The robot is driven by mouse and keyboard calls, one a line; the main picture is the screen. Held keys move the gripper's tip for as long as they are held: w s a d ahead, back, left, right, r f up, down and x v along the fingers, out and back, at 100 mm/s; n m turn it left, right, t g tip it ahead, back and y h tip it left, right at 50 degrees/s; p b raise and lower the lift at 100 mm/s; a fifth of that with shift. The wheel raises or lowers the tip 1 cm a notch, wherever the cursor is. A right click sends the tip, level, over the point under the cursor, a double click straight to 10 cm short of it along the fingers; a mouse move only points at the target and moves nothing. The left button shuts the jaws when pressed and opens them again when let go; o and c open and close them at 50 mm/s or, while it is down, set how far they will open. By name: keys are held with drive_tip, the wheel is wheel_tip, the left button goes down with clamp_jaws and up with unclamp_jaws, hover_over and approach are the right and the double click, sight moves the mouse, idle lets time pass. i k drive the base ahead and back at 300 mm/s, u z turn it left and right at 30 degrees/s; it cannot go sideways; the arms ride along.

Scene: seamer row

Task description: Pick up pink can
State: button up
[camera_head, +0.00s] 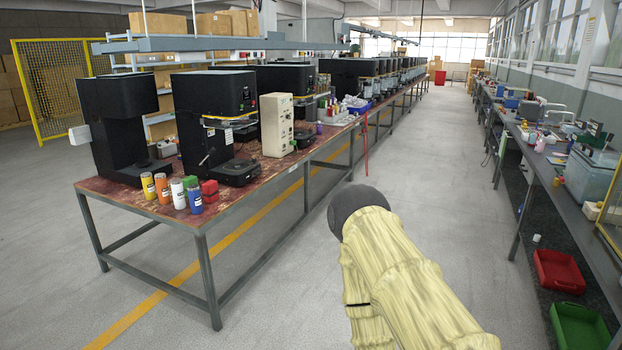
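I cannot clearly make out a pink can. A group of small cans stands at the near left corner of the left table: a yellow can (148,187), an orange can (162,189), a white can (178,194) and a blue can (195,201). On the right bench there is a small pinkish item (540,145), too small to identify. My arm, in a pale yellow sleeve with a dark rounded end, reaches up from the lower right over the aisle. No gripper fingers show.
The left table (243,211) carries black machines (215,110) and a cream control box (277,125). The right bench (541,165) is cluttered. A red bin (558,271) and a green bin (580,327) sit below it. The aisle floor (440,150) between is clear.

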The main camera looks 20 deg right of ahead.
sight(539, 145)
drive_tip(key=z, duration=0.25)
drive_tip(key=i, duration=1.9)
drive_tip(key=z, duration=0.4)
drive_tip(key=i, duration=1.75)
drive_tip(key=z, duration=0.3)
drive_tip(key=i, duration=3.35)
drive_tip(key=z, duration=0.2)
drive_tip(key=i, duration=1.65)
drive_tip(key=z, duration=0.35)
drive_tip(key=i, duration=1.65)
drive_tip(key=z, duration=0.65)
drive_tip(key=i, duration=1.5)
drive_tip(key=z, duration=1.6)
drive_tip(key=i, duration=0.9)
drive_tip(key=z, duration=1)
